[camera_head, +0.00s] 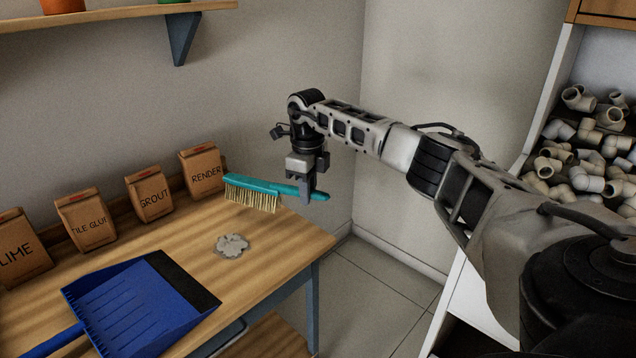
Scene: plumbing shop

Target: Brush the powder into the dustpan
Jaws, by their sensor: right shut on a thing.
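A small grey powder pile (232,245) lies on the wooden table (277,243), near its right end. A blue dustpan (140,308) with a dark front lip lies on the table to the lower left of the powder, apart from it. My right gripper (310,193) is shut on the handle of a teal brush (252,186) with pale bristles. The brush is behind and slightly right of the powder, bristles down, roughly level. I cannot tell whether the bristles touch the tabletop. My left gripper is not in view.
Several paper bags, among them the RENDER bag (203,170) and GROUT bag (150,194), stand along the table's back edge. A shelf (120,13) is on the wall above. A bin of pipe fittings (590,150) stands at the right. The tabletop between powder and dustpan is clear.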

